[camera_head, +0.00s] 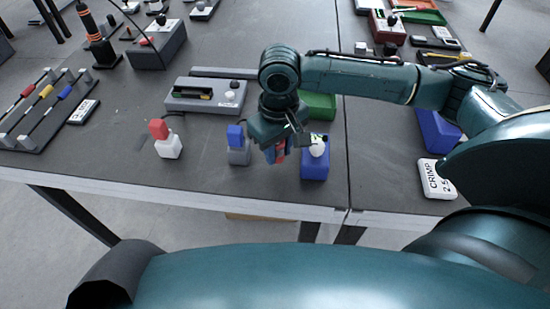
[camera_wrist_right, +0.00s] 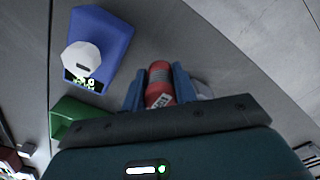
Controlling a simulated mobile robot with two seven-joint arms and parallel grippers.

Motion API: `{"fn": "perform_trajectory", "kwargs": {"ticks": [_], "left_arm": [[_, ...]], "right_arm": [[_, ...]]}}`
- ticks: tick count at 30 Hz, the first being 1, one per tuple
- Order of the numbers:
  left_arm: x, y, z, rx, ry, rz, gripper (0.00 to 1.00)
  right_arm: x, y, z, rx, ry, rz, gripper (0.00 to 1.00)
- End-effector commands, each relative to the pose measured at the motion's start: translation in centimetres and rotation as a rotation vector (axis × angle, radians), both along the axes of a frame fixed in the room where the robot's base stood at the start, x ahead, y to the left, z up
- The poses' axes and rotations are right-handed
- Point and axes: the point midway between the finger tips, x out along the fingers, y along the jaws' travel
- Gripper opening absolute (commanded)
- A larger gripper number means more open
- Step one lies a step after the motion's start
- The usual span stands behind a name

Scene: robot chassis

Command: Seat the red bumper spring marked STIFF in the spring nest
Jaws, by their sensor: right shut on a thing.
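My right gripper (camera_head: 280,152) points down over the near part of the dark table and is shut on a red cylinder (camera_wrist_right: 160,85) with a pale label. In the right wrist view the cylinder sits between the two blue fingers (camera_wrist_right: 160,90). The label is too small to read, so I cannot confirm STIFF. In the head view only a bit of red shows between the fingers. I cannot identify the spring nest for certain; part of the area under the gripper is hidden. My left gripper is not in view.
A blue block with a white knob (camera_head: 314,165) stands just right of the gripper. A blue-topped grey block (camera_head: 238,147) and a red-topped white block (camera_head: 165,140) stand left. A green bin (camera_head: 318,106) and grey fixture (camera_head: 205,97) lie behind. A CRIMP label block (camera_head: 436,179) lies right.

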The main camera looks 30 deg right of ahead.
Motion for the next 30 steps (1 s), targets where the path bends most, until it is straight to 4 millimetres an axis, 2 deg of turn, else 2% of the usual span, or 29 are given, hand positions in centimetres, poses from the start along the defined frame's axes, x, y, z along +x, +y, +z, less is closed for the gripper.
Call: {"fn": "perform_trajectory", "kwargs": {"ticks": [8,19,20,27,30], "left_arm": [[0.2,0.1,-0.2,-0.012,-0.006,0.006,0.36],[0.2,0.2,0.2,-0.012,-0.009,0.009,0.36],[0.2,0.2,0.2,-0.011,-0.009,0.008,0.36],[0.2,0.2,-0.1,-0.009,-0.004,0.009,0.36],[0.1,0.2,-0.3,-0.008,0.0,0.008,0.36]], "right_arm": [[-0.1,0.0,-3.6,-0.001,0.003,0.001,0.05],[0.0,0.0,-3.9,0.0,0.0,0.001,0.05],[0.0,0.0,-3.9,0.0,0.0,0.001,0.29],[0.0,0.0,-3.9,0.0,0.0,0.001,0.49],[0.0,0.0,-3.9,0.0,0.0,0.001,0.5]]}}
